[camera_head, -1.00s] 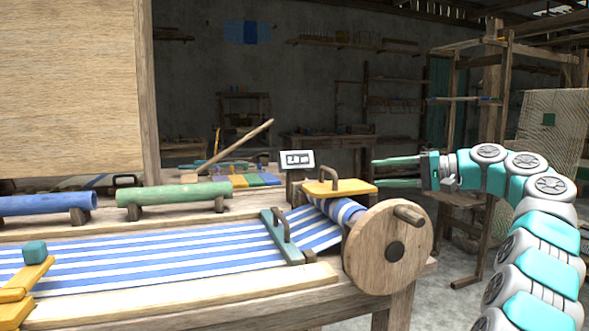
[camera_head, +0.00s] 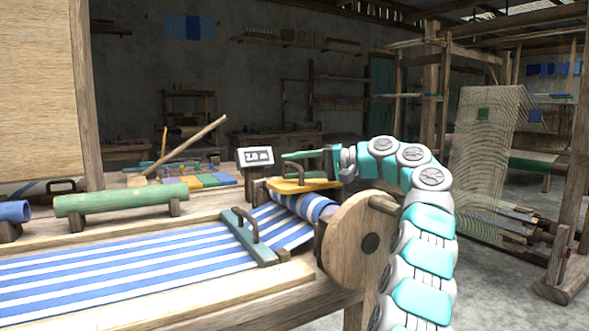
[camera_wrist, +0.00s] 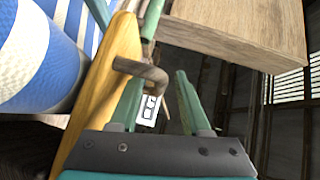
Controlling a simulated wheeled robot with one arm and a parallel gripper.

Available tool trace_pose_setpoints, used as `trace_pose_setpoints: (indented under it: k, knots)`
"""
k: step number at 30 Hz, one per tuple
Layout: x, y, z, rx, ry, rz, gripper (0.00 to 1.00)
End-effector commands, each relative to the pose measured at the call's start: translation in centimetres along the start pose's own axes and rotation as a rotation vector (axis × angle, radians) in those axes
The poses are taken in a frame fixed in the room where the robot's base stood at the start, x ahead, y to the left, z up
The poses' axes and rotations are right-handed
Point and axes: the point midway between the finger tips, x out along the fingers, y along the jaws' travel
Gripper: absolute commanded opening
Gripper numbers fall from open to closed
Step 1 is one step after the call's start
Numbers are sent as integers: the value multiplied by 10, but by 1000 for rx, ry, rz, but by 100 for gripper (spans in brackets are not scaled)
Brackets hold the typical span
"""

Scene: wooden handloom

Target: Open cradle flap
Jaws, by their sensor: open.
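The cradle flap looks to be the yellow board (camera_head: 318,184) lying over the striped cloth roll (camera_head: 312,203) at the loom's right end. A dark bent handle (camera_head: 301,172) stands on it. My gripper (camera_head: 284,161) is open and empty, level, with its green fingers pointing left close to the handle. In the wrist view, the handle (camera_wrist: 140,69) reaches in front of the left finger, its end between the open fingers (camera_wrist: 158,85). I cannot tell whether they touch. The yellow board (camera_wrist: 97,95) runs along the left of that view.
A wooden wheel with a crank peg (camera_head: 350,250) stands just in front of the flap. A small display reading 2.0 m (camera_head: 256,156) stands behind it. A green bar with a handle (camera_head: 250,238) lies across the striped cloth (camera_head: 140,272).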

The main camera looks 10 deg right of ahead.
Motion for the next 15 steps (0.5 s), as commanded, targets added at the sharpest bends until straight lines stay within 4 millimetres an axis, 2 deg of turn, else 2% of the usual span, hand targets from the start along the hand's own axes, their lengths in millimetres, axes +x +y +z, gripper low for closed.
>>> trace_pose_setpoints:
  k: [7, 15]
  knots:
    - [1, 0, 0, 1, 1, 0, 47]
    - [1, 0, 0, 1, 1, 0, 18]
